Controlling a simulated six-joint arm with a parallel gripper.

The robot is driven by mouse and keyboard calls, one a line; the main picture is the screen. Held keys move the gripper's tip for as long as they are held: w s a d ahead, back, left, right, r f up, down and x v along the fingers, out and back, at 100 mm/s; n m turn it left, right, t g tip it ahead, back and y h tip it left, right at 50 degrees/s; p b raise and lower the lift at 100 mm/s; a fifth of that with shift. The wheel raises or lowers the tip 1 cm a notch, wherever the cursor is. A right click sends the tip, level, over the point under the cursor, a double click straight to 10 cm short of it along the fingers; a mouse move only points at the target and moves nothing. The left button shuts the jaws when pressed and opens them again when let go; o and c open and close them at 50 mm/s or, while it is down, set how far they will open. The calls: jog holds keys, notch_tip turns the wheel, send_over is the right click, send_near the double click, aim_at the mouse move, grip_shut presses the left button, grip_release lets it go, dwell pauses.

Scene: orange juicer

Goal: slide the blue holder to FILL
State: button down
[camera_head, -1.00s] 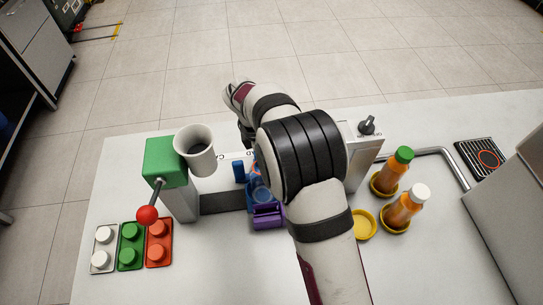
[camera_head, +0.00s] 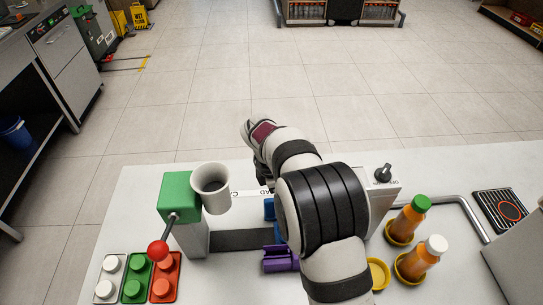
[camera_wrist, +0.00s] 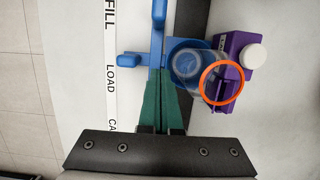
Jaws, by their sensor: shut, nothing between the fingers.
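The blue holder (camera_wrist: 157,45) carries a clear cup (camera_wrist: 186,64) in the wrist view. Its side handle (camera_wrist: 128,60) points toward the printed strip (camera_wrist: 110,40), level with a spot between FILL and LOAD. An orange ring (camera_wrist: 222,83) overlaps the cup's edge. My gripper (camera_wrist: 164,75) has its green fingers shut together and empty, with the tips close beside the holder; whether they touch it I cannot tell. In the head view my arm hides most of the holder, and only a blue piece (camera_head: 269,208) shows.
A purple part (camera_wrist: 232,55) with a white cap sits beside the cup. A green-topped press (camera_head: 178,197) with a red-knobbed lever (camera_head: 158,250) stands left, near a white cup (camera_head: 210,187). Juice bottles (camera_head: 410,217) in yellow dishes stand right. A dark track (camera_head: 240,240) crosses the table.

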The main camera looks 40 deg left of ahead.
aim_at(269, 209)
jog(key=c, duration=1.5)
grip_release()
jog(key=v, duration=1.8)
jog(key=shift+w, duration=0.1)
jog(key=shift+c, duration=0.2)
jog(key=o, duration=0.8)
jog(key=f, duration=0.3)
jog(key=f+g+y, duration=0.1)
jog(key=f, duration=0.2)
jog(key=f+g+y, duration=0.1)
jog(key=f, duration=0.2)
jog(key=shift+w+f, duration=0.15)
jog(key=shift+w, duration=0.2)
notch_tip(269, 209, down, 15)
jog(key=shift+r, duration=0.15)
grip_shut()
